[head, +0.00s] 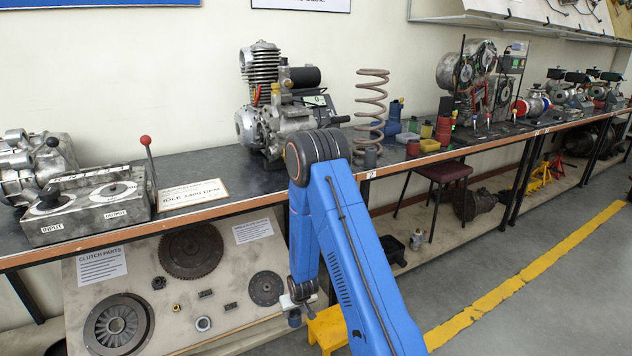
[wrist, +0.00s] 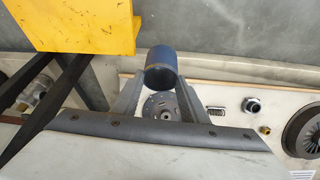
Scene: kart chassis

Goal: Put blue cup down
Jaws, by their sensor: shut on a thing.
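The blue cup (wrist: 161,60) shows in the wrist view as a dark blue cylinder between my fingertips. My gripper (wrist: 161,84) is shut on it, one finger on each side. The open or end face of the cup is partly in view; its inside is dark. In the head view my blue arm reaches down in front of the workbench, and the wrist end (head: 297,300) is low beside the yellow stand (head: 328,328).
A pale board of clutch parts (head: 180,262) leans below the workbench (head: 235,203), close to my gripper. Open grey floor (head: 500,255) lies to the right.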

